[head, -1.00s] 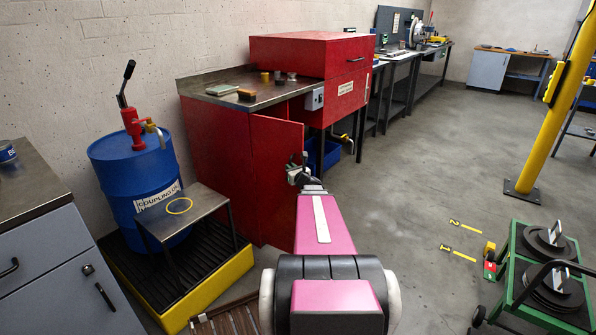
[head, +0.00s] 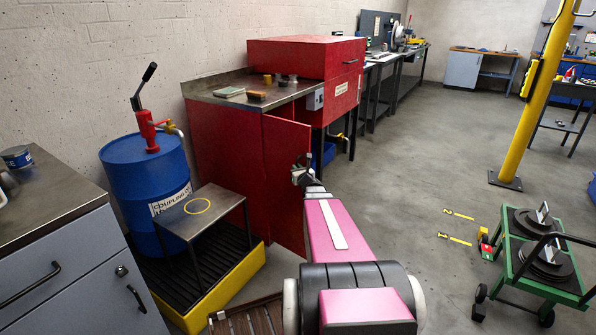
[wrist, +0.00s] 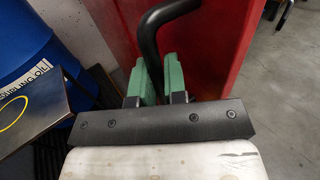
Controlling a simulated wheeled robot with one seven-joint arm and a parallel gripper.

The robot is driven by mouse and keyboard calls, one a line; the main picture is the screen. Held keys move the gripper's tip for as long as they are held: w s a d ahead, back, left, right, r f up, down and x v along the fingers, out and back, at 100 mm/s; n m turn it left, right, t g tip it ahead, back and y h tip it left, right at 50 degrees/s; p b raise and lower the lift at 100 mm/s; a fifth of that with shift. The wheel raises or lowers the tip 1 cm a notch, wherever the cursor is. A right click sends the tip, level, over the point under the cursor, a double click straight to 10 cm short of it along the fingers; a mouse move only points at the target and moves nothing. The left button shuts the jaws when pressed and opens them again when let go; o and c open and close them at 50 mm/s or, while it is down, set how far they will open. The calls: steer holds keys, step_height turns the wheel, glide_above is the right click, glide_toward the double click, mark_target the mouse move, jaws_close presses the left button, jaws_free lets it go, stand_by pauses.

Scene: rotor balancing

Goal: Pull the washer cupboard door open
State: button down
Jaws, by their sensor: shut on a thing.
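The red washer cupboard (head: 225,150) stands against the wall with a metal worktop. Its red door (head: 285,190) stands partly open, swung out from the cupboard front. My gripper (head: 301,173) is at the door's free right edge. In the wrist view, the green fingers (wrist: 157,80) are shut on the black bar handle (wrist: 152,40), with the red door (wrist: 205,50) just behind. The inside of the cupboard is mostly hidden by the door.
A blue drum (head: 148,175) and a small metal table (head: 205,212) stand left of the door, over a yellow-edged tray (head: 215,300). A grey cabinet (head: 75,265) is nearer left. A green cart (head: 520,265) stands right. The floor between is open.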

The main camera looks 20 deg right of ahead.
steer(key=c, duration=1.2)
jaws_free()
steer(key=s, duration=1.1)
steer(key=shift+w+a, duration=0.1)
